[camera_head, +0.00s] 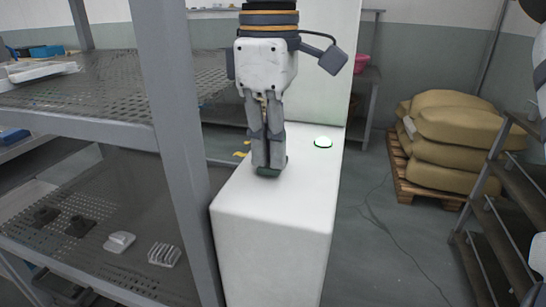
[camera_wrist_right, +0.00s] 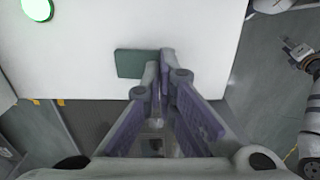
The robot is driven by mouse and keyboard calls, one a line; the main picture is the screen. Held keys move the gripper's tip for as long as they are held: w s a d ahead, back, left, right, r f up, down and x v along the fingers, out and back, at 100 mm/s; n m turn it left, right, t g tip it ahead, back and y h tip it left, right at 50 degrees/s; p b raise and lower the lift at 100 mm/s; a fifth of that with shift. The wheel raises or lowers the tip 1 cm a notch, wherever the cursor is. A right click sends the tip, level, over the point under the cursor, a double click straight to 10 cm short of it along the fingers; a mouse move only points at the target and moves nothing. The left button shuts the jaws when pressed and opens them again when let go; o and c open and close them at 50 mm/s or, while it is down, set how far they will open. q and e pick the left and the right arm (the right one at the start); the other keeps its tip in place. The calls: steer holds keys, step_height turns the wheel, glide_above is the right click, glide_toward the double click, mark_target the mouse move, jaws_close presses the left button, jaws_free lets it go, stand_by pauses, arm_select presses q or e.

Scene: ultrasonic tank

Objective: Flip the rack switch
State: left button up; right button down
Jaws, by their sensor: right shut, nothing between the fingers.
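My right gripper (camera_head: 268,172) points down over the white cabinet top (camera_head: 275,210), its fingers together with nothing between them. Its tips are at a small dark green plate (camera_wrist_right: 136,63) on the cabinet top. This plate may be the rack switch; its lever position cannot be told, and whether the fingers touch it is unclear. A round white button with a lit green rim (camera_head: 323,141) sits farther back to the right; it shows bright green in the wrist view (camera_wrist_right: 38,8). What looks like my left gripper (camera_wrist_right: 292,45) is at the right of the wrist view, too small to judge.
A grey metal rack (camera_head: 180,130) with perforated shelves stands close on the left, its post near the cabinet. Small parts (camera_head: 164,254) lie on the lower shelf. Stacked sacks (camera_head: 450,130) rest on a pallet at the right. The floor between is clear.

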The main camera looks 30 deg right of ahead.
steer(key=shift+f, duration=0.3)
step_height(320, 180, up, 3)
steer(key=shift+f+p, duration=0.2)
steer(key=shift+p, duration=0.3)
steer(key=shift+r, duration=2.25)
